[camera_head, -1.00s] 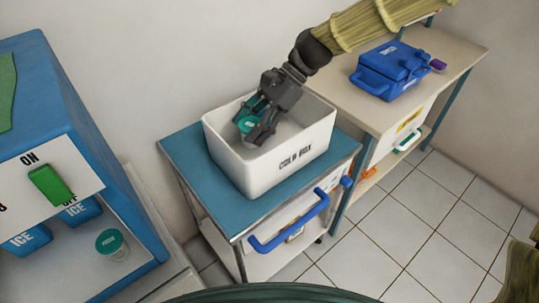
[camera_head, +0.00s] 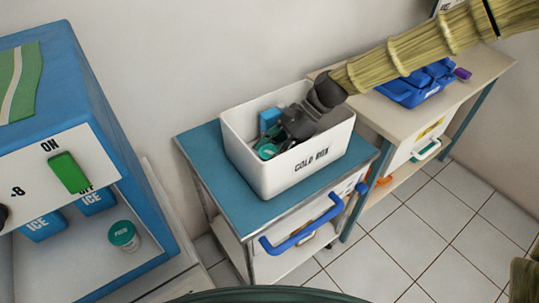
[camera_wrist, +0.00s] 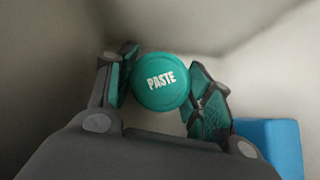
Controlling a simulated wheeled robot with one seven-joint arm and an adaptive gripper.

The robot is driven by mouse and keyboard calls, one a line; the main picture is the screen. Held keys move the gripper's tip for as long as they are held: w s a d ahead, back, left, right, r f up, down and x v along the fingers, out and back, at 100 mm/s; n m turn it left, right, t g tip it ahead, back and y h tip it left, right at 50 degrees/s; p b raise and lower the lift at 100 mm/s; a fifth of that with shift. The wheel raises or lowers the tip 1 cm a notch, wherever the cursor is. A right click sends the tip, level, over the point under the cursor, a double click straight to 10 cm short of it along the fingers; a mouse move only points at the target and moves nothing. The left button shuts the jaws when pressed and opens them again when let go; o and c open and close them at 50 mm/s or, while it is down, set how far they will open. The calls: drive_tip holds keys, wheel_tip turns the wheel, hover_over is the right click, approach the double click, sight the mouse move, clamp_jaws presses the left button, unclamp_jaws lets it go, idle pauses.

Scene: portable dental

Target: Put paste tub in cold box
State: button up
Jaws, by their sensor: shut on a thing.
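The paste tub has a round teal lid marked PASTE (camera_wrist: 161,82) and shows between my fingers in the wrist view. In the head view its teal lid (camera_head: 267,151) is low inside the cold box. The cold box (camera_head: 309,166) is a white open-topped bin lettered COLD BOX, standing on a blue-topped cart. My gripper (camera_head: 277,145) reaches down inside the box and is shut on the tub; its fingers (camera_wrist: 160,88) lie on both sides of the lid. Whether the tub's base touches the box floor is hidden.
A blue block (camera_wrist: 270,145) is inside the box beside my gripper. Another teal-lidded jar (camera_head: 123,235) stands in the blue cooler unit at left, near ICE packs (camera_head: 42,224). A blue case (camera_head: 415,88) lies on the bench at right. Cart top (camera_head: 225,185) is clear around the box.

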sight(277, 150)
drive_tip(key=shift+f, duration=0.5)
drive_tip(key=o, duration=0.8)
drive_tip(key=shift+f, duration=0.1)
drive_tip(key=shift+c, duration=0.2)
drive_tip(key=shift+v, duration=3.8)
drive_tip(key=shift+s, duration=0.1)
